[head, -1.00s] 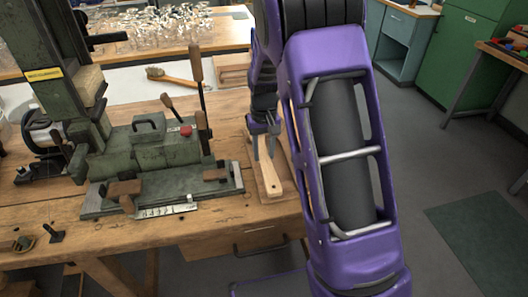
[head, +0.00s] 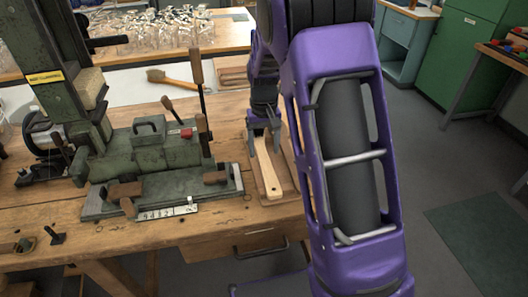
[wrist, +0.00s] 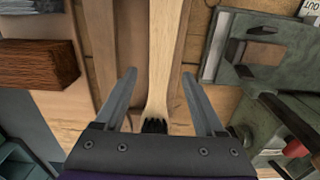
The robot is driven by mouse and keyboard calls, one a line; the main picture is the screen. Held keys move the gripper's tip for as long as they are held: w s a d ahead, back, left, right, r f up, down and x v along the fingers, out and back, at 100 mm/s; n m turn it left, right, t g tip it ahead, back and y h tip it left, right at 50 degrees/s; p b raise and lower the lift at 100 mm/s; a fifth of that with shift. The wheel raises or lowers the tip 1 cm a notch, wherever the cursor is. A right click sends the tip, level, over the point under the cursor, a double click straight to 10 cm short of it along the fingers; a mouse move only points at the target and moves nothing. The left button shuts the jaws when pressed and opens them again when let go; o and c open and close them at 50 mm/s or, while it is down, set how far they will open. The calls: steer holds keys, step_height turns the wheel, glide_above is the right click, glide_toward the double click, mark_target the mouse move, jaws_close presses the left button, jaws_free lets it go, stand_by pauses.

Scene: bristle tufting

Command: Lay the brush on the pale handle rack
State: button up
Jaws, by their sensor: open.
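The brush (head: 267,172) has a long pale wooden handle with a hole near its front end; it also shows in the wrist view (wrist: 163,60), with dark bristles close to my gripper's palm. It lies lengthwise along a wooden rack (head: 286,172) with raised side strips at the bench's right end. My gripper (head: 263,150) is over the brush's rear part. In the wrist view, its two fingers (wrist: 158,76) are spread, with the handle between them and clear gaps on both sides. The exact contact under the brush is hidden.
A green machine (head: 160,160) with upright levers stands close left of the rack. Another brush (head: 172,79) lies on a white surface behind, beside a wooden tray (head: 233,76). Glassware (head: 160,30) fills the back table. Open floor (head: 410,140) lies to the right.

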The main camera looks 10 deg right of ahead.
mark_target(264, 158)
step_height(264, 158, up, 10)
steer(key=p, duration=0.1)
steer(key=shift+f, duration=0.25)
